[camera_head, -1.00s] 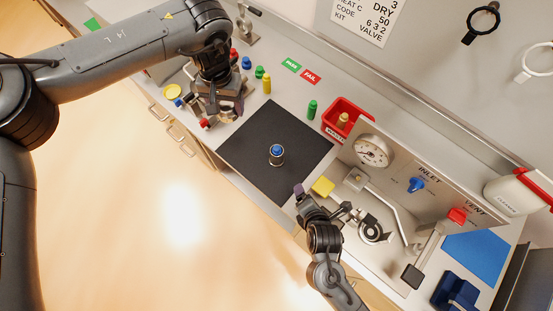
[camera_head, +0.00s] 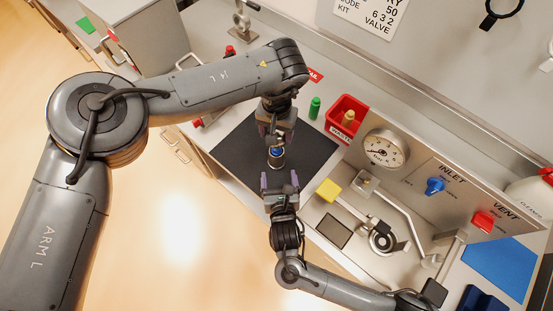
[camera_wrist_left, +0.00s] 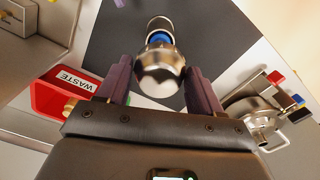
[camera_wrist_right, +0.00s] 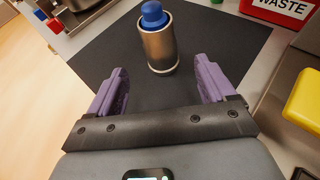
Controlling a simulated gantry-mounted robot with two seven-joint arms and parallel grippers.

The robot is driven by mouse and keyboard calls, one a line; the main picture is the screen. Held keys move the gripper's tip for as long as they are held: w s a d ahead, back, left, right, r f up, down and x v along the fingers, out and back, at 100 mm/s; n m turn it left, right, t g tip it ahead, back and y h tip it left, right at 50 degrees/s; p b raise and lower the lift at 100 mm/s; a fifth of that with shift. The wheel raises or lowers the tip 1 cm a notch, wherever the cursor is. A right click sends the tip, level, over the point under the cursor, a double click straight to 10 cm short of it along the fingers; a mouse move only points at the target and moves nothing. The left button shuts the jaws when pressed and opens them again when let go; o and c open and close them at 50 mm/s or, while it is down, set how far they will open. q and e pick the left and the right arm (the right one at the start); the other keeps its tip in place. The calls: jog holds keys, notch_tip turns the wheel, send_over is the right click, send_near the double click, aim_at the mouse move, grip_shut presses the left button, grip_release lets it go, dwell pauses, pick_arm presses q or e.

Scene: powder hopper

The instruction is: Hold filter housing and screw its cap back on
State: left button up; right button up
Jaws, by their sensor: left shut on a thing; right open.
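The filter housing (camera_head: 277,158) stands upright on the black mat (camera_head: 235,152). It is a steel cylinder with a blue top, clear in the right wrist view (camera_wrist_right: 160,48). My left gripper (camera_head: 277,132) is above and behind the housing, pointing down. It is shut on a rounded steel cap (camera_wrist_left: 160,72), seen between its purple fingers in the left wrist view. There the cap is in front of the housing's blue top; I cannot tell the gap between them. My right gripper (camera_head: 280,183) is open and empty in front of the housing, its fingers spread and pointing at it.
A red waste bin (camera_head: 345,118) and a green bottle (camera_head: 315,107) stand behind the mat. To the right is a steel panel with a gauge (camera_head: 385,149), pipes and a yellow block (camera_head: 328,190).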

jog(key=shift+w, duration=0.1)
jog(key=x, duration=1.1)
jog(key=shift+w+f, duration=0.25)
jog(key=shift+w, duration=0.05)
jog(key=c, duration=1.5)
pick_arm(q)
jog(key=shift+f, duration=2.45)
jog(key=shift+f, duration=0.15)
jog(key=shift+f, duration=0.8)
jog(key=shift+f, duration=0.6)
